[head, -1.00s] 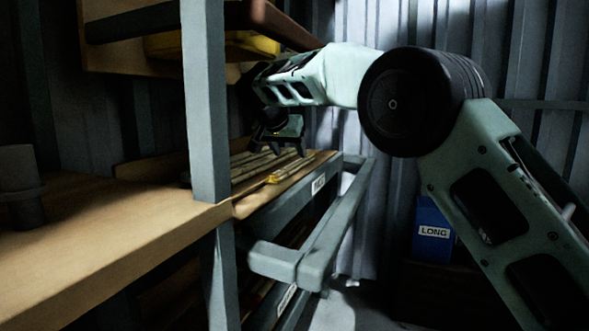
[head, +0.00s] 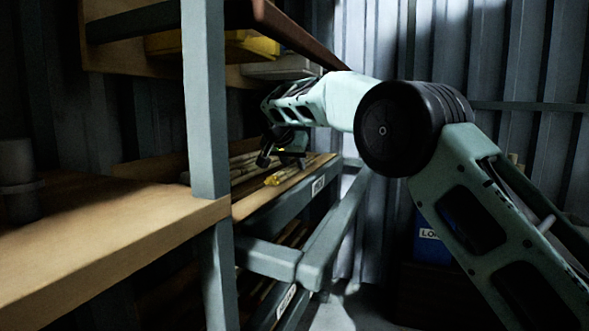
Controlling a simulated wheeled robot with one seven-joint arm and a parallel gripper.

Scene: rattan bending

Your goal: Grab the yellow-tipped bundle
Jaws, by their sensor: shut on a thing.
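The yellow-tipped bundle (head: 276,180) is a set of thin pale canes lying on the wooden rack shelf, with its yellow ends towards me. My gripper (head: 283,162) is down at the shelf, over the far part of this bundle, and is shut on it. The contact itself is dark and partly hidden by the fingers. The bundle appears to rest on the shelf still. Other pale canes (head: 240,170) lie beside it on the left.
A grey upright post (head: 206,110) stands left of the rack, with a wooden bench (head: 110,240) in front. Grey rails (head: 335,225) run along the rack's right side. A yellow bin (head: 210,45) sits above. A blue box (head: 428,240) is partly behind my arm.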

